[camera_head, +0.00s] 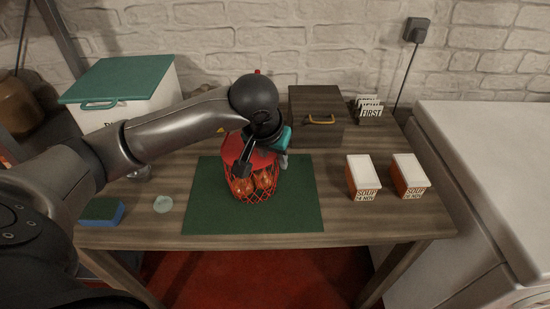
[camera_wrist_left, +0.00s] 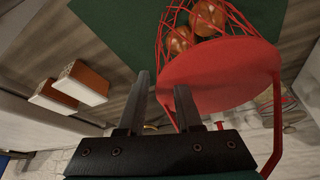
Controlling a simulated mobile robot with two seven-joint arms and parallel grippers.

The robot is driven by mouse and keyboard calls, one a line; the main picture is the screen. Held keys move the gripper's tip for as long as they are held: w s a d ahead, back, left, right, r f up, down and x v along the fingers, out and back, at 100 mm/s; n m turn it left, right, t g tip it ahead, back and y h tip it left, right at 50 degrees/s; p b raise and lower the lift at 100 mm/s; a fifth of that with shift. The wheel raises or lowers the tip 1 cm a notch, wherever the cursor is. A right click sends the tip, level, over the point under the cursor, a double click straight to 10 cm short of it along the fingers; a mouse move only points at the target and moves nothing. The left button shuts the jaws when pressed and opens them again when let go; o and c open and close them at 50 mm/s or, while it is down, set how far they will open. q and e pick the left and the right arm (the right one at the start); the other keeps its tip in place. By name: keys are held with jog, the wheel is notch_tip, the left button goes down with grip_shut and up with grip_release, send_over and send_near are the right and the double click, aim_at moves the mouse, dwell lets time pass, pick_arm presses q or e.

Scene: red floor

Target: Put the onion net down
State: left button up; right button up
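The onion net (camera_head: 257,183), a red mesh bag with a flat red top and several orange-brown onions, stands on the green mat (camera_head: 305,215). In the left wrist view its red disc-shaped top (camera_wrist_left: 225,75) and thin red handle show beside the fingers. My left gripper (camera_head: 284,160) is at the right side of the net's top. Its two dark fingers (camera_wrist_left: 162,82) are apart, with the disc's edge and part of the handle seen between or behind them. The wrist partly covers the net's top in the head view. My right gripper is out of view.
Two soup boxes (camera_head: 362,178) stand right of the mat. A dark wooden box (camera_head: 316,105) and small cards (camera_head: 369,108) are at the back. A white bin with a green lid (camera_head: 120,80) stands at back left.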

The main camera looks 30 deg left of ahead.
pick_arm(q)
jog(key=p+v, duration=0.1)
jog(key=v, duration=0.5)
jog(key=shift+r, duration=0.1)
jog(key=p+v, duration=0.1)
jog(key=v, duration=0.4)
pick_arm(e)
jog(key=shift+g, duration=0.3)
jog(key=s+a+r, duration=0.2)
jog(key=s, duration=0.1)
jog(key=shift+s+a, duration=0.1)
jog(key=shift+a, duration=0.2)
pick_arm(q)
jog(key=shift+d, duration=0.1)
